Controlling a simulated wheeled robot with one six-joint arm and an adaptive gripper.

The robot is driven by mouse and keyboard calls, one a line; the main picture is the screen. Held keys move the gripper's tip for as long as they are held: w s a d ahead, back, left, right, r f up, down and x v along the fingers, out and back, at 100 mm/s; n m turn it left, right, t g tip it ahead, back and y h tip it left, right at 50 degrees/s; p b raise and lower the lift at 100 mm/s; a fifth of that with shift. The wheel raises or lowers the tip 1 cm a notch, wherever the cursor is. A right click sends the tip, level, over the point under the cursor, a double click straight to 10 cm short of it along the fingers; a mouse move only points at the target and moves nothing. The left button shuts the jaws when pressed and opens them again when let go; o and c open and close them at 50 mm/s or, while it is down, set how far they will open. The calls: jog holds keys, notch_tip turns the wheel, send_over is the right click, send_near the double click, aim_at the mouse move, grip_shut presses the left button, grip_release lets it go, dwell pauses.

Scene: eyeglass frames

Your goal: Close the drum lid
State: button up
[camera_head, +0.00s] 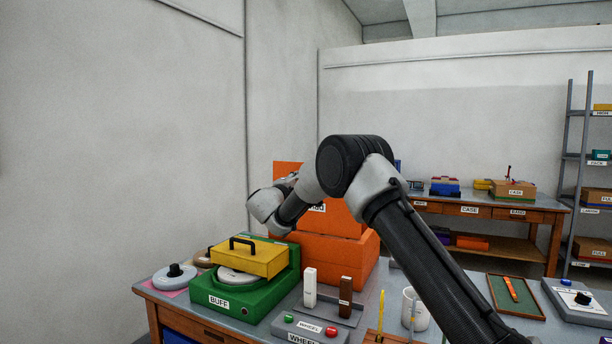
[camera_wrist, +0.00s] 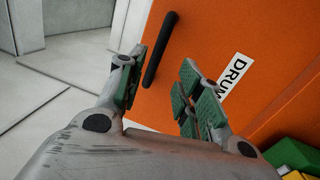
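The orange drum lid (camera_head: 343,228) stands raised above the orange drum box (camera_head: 352,262) at the back of the bench, partly hidden by my arm. In the wrist view the lid (camera_wrist: 225,40) fills much of the picture, with a white "DRUM" label and a black bar handle (camera_wrist: 160,48). My gripper (camera_wrist: 163,78) is open, with green-padded fingers apart and nothing held. The handle lies ahead, in line with the gap between the fingers; I cannot tell whether they touch it. In the head view my fingers are hidden behind the wrist.
A green "BUFF" box (camera_head: 243,297) with a raised yellow lid (camera_head: 250,257) stands in front of the drum. A grey button panel (camera_head: 309,331), a white block (camera_head: 310,287), a brown block (camera_head: 345,296) and a white mug (camera_head: 416,312) stand nearby. A wall is at the left.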

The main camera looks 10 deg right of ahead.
jog(key=shift+m, duration=0.3)
jog(key=x, duration=0.7)
jog(key=shift+w+r, duration=0.3)
jog(key=shift+c, duration=0.3)
grip_shut()
